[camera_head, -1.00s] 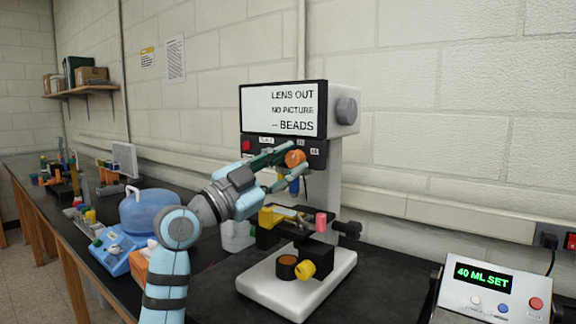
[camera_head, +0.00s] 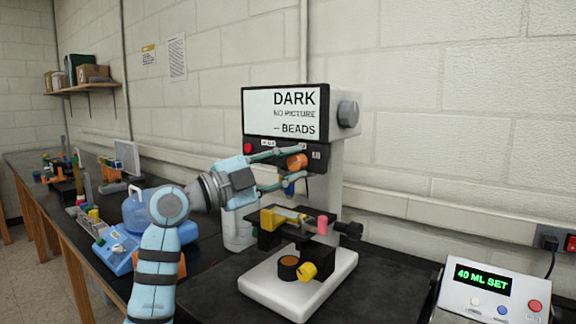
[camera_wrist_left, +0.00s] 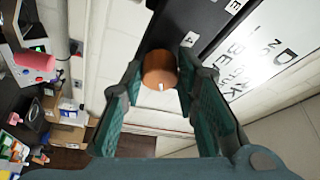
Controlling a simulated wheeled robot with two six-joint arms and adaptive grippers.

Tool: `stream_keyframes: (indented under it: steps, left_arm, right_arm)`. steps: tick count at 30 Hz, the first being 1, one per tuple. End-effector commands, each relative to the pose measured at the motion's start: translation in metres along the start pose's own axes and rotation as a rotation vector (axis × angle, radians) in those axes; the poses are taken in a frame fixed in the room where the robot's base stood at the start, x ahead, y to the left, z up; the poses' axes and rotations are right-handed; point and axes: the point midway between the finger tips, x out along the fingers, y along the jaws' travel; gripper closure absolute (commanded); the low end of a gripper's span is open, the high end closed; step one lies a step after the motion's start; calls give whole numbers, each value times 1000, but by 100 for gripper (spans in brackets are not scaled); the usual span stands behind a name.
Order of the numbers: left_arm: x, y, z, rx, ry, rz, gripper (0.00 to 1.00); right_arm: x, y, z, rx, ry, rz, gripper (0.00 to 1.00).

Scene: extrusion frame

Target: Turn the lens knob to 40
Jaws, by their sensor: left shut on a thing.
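The orange lens knob (camera_head: 297,162) sits on the dark panel under the screen of the white microscope-like device. My left gripper (camera_head: 302,165) is shut on this knob, one finger above and one below. In the left wrist view the knob (camera_wrist_left: 160,69) shows between the two green finger pads (camera_wrist_left: 160,80), with a small white mark on its face. The screen (camera_head: 285,114) reads DARK, NO PICTURE, BEADS. Small white number labels lie around the knob and are partly hidden by the fingers; I cannot read the setting. My right gripper is not in view.
Below the knob stand a dark stage (camera_head: 285,222) with a yellow holder and a pink knob, and a white base (camera_head: 265,283) with a yellow knob. A blue jug (camera_head: 138,208) stands left. A control box (camera_head: 490,290) reads 40 ML SET at right.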

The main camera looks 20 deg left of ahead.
Motion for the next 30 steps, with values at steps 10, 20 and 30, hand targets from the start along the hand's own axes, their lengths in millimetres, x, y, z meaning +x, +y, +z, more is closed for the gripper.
stream_keyframes:
  steps: [10,20,30]
  left_arm:
    - [0,0,0,0,0,0,56]
    - [-1,0,0,0,0,0,52]
    - [-74,1,2,4,-6,3,52]
  right_arm:
    - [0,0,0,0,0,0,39]
    - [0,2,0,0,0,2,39]
    - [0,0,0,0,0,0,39]
